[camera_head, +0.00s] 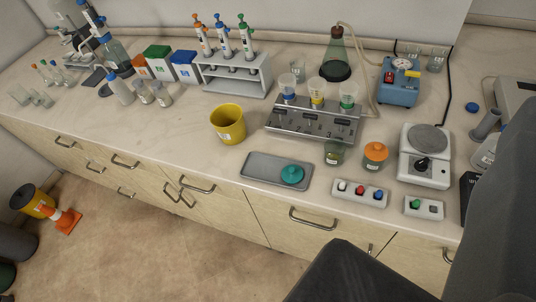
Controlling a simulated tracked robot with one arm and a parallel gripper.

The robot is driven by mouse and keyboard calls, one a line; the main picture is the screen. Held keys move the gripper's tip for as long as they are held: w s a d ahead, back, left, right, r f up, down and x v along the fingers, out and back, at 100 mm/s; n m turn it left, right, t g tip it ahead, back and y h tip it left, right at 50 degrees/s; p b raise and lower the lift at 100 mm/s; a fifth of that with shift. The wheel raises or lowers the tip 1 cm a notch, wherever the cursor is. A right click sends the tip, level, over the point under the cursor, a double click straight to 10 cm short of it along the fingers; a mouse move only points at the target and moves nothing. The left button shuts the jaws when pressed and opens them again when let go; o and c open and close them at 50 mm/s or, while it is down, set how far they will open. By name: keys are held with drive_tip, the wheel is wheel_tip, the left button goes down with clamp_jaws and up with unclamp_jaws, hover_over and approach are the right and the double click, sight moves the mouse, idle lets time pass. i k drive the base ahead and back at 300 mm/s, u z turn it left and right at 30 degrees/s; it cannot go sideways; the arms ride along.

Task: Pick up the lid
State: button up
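A round teal lid (291,174) lies on the right part of a grey metal tray (256,169) near the front edge of the bench. Just behind it to the right stands a small greenish glass jar (334,156), which appears to have no lid on it. Beside that jar is another jar with an orange lid (375,152). Large dark grey parts, probably of my own arm, fill the lower right of the view. I see no gripper fingertips, and nothing touches the teal lid.
Close by are a yellow tub (228,125), a metal rack (300,123) with coloured cups, a box with coloured buttons (359,194) and a white hotplate (424,170). A pipette stand (236,78) and a flask (336,62) stand behind. The bench's left front is clear.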

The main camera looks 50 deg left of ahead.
sight(291, 173)
drive_tip(key=k, duration=0.7)
drive_tip(key=u, duration=0.65)
drive_tip(key=i, duration=0.5)
drive_tip(key=z, duration=0.25)
drive_tip(key=k, duration=0.55)
drive_tip(key=z, duration=0.55)
drive_tip(key=i, duration=1.65)
drive_tip(key=u, duration=0.35)
